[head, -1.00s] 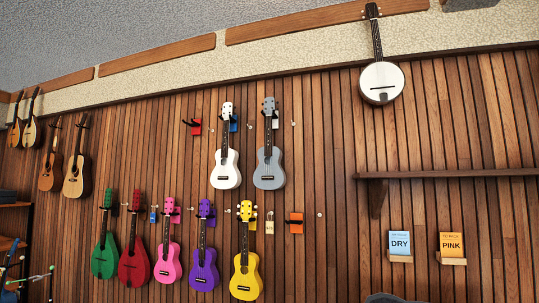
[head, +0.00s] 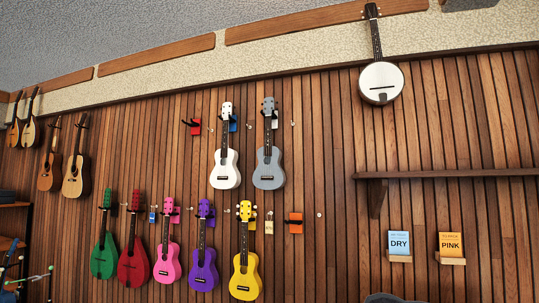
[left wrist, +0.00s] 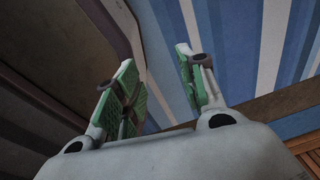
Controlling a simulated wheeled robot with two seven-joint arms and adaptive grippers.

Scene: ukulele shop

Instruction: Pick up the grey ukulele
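The grey ukulele (head: 268,168) hangs upright by its head on the slatted wood wall, in the upper row, just right of the white ukulele (head: 225,170). Its whole front shows and nothing covers it. My left gripper (left wrist: 160,75) shows in the left wrist view with its two green-padded fingers apart and nothing between them. Blue and white stripes and a dark panel lie behind it. Neither gripper is in the head view, and the ukulele is not in the left wrist view.
Below hang green, red, pink, purple and yellow (head: 245,275) instruments. A banjo (head: 381,82) hangs upper right. A wooden shelf (head: 450,173) juts out at right, above the DRY (head: 399,243) and PINK (head: 451,244) cards. An empty orange hook (head: 295,224) is on the wall.

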